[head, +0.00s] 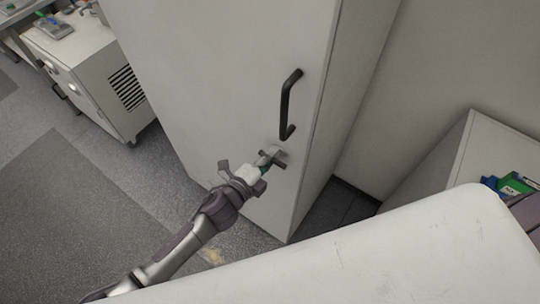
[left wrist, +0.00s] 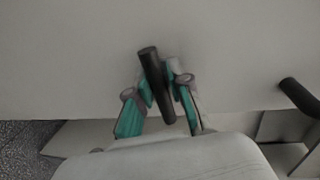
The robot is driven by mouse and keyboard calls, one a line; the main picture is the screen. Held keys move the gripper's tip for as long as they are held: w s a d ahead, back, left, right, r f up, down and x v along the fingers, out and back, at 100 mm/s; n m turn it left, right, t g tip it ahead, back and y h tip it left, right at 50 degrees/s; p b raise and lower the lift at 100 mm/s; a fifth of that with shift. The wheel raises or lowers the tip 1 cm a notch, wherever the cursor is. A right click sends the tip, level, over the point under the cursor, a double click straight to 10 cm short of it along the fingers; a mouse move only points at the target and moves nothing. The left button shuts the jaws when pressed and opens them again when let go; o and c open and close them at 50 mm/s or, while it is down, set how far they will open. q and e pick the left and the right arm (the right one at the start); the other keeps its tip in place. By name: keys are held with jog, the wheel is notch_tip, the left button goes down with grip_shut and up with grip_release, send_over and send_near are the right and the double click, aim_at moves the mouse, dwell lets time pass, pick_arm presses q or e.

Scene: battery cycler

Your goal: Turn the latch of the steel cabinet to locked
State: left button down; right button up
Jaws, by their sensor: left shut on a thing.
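The steel cabinet (head: 215,70) is tall and pale grey, and its door is closed as far as I can see. Its latch (head: 281,156) is a small dark lever below the black bar handle (head: 287,105). My left gripper (head: 267,160) is at the door with its fingers on the latch. In the left wrist view the dark latch bar (left wrist: 156,84) stands between the teal-padded fingers of my left gripper (left wrist: 160,92), slightly tilted from upright. The fingers partly hide the latch. The handle end also shows at right in the left wrist view (left wrist: 299,96). My right gripper is not seen.
A low white vented unit (head: 85,75) stands left of the cabinet, with a small device (head: 54,27) on top. A pale cabinet (head: 470,160) with a green item (head: 516,185) is at right. Grey floor (head: 75,215) lies clear at lower left.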

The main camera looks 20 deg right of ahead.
pick_arm(q)
jog(key=shift+f, duration=0.1)
jog(key=c, duration=1.1)
grip_release()
jog(key=v, duration=1.2)
jog(key=shift+a, duration=0.1)
